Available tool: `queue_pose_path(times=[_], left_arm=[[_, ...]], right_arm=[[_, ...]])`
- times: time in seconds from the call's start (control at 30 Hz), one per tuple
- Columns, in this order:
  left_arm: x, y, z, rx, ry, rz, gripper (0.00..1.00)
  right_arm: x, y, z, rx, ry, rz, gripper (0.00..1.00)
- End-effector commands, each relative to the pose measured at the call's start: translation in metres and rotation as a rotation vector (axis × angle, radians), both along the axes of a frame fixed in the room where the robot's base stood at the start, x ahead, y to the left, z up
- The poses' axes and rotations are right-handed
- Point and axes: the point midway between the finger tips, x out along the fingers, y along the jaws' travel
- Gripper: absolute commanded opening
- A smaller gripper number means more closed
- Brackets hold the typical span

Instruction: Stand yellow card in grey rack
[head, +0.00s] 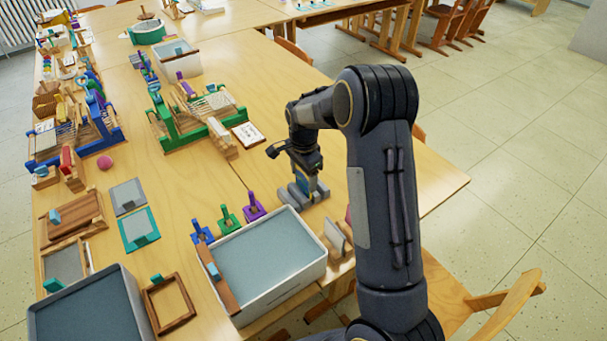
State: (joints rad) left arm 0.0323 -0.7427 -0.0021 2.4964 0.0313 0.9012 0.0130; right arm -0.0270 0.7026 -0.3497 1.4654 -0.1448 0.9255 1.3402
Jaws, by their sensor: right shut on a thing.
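The grey rack (296,196) sits near the table's right edge, beyond the white bin of grey-blue content. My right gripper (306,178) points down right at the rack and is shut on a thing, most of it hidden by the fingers. A small blue patch (308,185) shows between the fingers and the rack; I cannot tell whether it is a card in the rack or part of what I hold. No yellow card face can be made out. My left gripper is not in view.
A white bin (265,262) stands in front of the rack. Blue, green and purple tools (228,218) stand to its left. A pale upright panel (337,237) is close by, next to my arm. Wooden looms (195,115) fill the table further left.

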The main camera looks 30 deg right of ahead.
Motion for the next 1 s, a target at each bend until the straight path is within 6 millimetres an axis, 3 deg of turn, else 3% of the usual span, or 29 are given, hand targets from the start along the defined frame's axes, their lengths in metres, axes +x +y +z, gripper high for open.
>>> queue_pose_path(times=[1.0], left_arm=[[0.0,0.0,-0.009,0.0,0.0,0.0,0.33]], right_arm=[[0.0,0.0,-0.014,-0.001,0.0,0.0,0.51]])
